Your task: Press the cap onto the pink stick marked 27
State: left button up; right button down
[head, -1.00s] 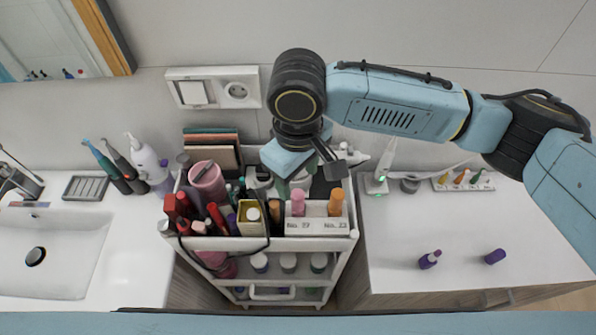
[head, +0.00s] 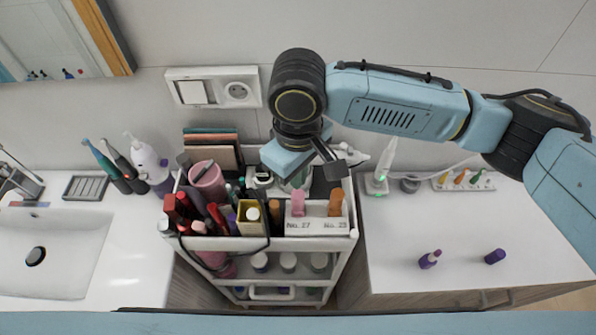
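A pink stick (head: 298,202) stands upright in the left place of a white holder (head: 318,226) marked No. 27, at the front right of the cart's top. An orange-brown stick (head: 335,202) stands beside it over the mark No. 23. My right gripper (head: 335,166) is behind and above the two sticks, apart from them, its dark fingers pointing down toward the cart's back right corner. Its fingertips are small and partly hidden, so I cannot tell whether they hold anything. I cannot make out a separate cap for the pink stick. My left gripper is out of view.
The white cart (head: 352,235) is crowded left of the holder with red tubes, a pink cup (head: 208,182) and a yellow box (head: 252,217). A purple bottle (head: 429,260) and a purple piece (head: 495,256) lie on the right counter, which has free room.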

aim_at(298, 194)
jog(key=shift+f, duration=0.15)
dwell(0.5)
jog(key=shift+f+b, duration=0.35)
jog(key=shift+f, duration=1.3)
jog(key=shift+r+p, duration=0.4)
jog(key=shift+r, duration=3.15)
